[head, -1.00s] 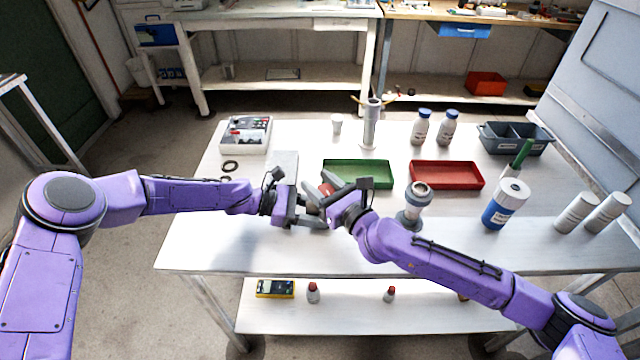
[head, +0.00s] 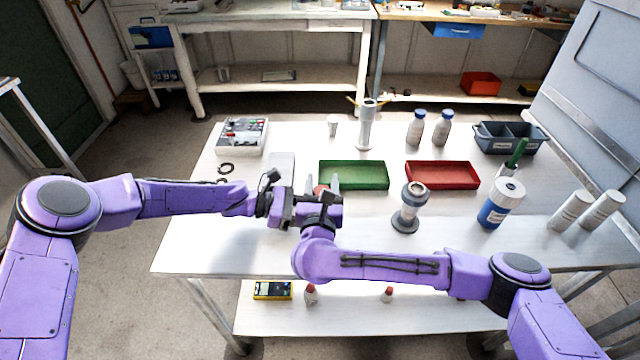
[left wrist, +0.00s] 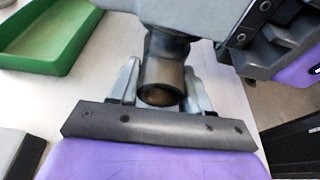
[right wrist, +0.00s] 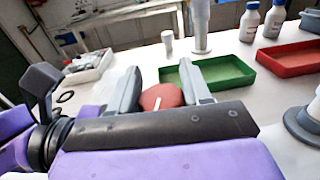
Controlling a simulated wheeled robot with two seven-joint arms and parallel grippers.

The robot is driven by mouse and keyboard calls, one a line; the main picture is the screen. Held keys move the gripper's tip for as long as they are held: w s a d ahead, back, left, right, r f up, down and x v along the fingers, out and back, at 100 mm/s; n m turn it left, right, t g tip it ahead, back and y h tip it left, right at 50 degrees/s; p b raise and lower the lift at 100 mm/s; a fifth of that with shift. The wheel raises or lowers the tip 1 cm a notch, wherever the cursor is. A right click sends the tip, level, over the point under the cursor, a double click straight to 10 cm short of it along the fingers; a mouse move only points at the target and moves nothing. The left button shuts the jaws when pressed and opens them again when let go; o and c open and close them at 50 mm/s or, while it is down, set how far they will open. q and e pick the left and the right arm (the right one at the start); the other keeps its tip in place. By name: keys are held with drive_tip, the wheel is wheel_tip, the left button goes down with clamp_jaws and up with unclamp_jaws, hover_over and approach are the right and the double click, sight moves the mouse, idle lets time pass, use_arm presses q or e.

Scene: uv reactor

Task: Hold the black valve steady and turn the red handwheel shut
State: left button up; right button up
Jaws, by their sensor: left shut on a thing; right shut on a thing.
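The black valve (left wrist: 163,80) shows in the left wrist view as a dark round pipe end between the fingers of my left gripper (left wrist: 160,88). That gripper is shut on it. In the head view, my left gripper (head: 290,207) comes in from the left and the valve is mostly hidden. The red handwheel (right wrist: 162,97) shows in the right wrist view between the two fingers of my right gripper (right wrist: 161,82), which is shut on it. In the head view, a little red of the handwheel (head: 320,190) shows between the right fingertips (head: 321,185).
Beyond the grippers are a green tray (head: 354,185) and a red tray (head: 443,186). A grey flanged piece (head: 408,215) stands to the right of my right gripper. A control box (head: 242,137) is at the back left.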

drive_tip(key=m+h, duration=0.1)
drive_tip(key=h, duration=0.1)
drive_tip(key=m+g+h, duration=0.1)
drive_tip(key=h, duration=0.1)
drive_tip(key=m+h, duration=0.2)
drive_tip(key=shift+d+g+h, duration=0.25)
drive_tip(key=shift+g+h, duration=0.05)
drive_tip(key=shift+g, duration=0.1)
drive_tip(key=shift+s+f+m+g+h, duration=0.1)
drive_tip(key=shift+s+m+g+h, duration=0.15)
drive_tip(key=shift+m+g+h, duration=0.8)
drive_tip(key=shift+d+m+h, duration=0.15)
drive_tip(key=shift+m+h, duration=0.2)
drive_tip(key=shift+h, duration=0.2)
drive_tip(key=shift+d+h, duration=0.1)
drive_tip(key=shift+h, duration=0.2)
drive_tip(key=o, duration=1)
drive_tip(key=shift+s+a, duration=0.3)
drive_tip(key=v, duration=0.6)
drive_tip(key=shift+s+a, duration=0.2)
drive_tip(key=shift+s, duration=0.1)
